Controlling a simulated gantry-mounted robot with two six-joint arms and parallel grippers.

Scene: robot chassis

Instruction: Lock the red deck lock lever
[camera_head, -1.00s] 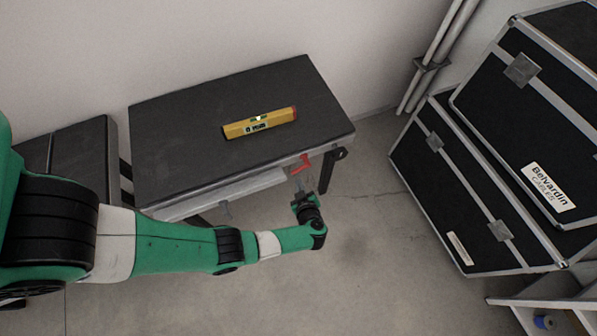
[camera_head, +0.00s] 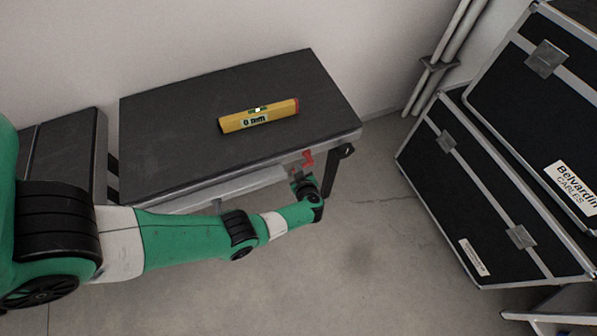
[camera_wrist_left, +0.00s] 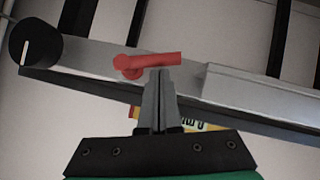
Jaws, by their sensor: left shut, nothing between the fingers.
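The red lock lever (camera_head: 307,158) is on the front edge of the black-topped deck (camera_head: 200,125), near its right end. In the left wrist view the red lever (camera_wrist_left: 145,65) has a round pivot at the left and a straight arm pointing right. My left gripper (camera_head: 298,176) is just below the lever in the head view. In the left wrist view its fingers (camera_wrist_left: 160,75) are closed together, empty, with the tips at the lever's lower edge. I cannot tell whether they touch it. My right gripper is not in view.
A yellow spirit level (camera_head: 258,115) lies on the deck top. A black knob (camera_wrist_left: 35,43) is left of the lever in the left wrist view. Black cases (camera_head: 480,185) stand at the right. The floor (camera_head: 350,240) in front is clear.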

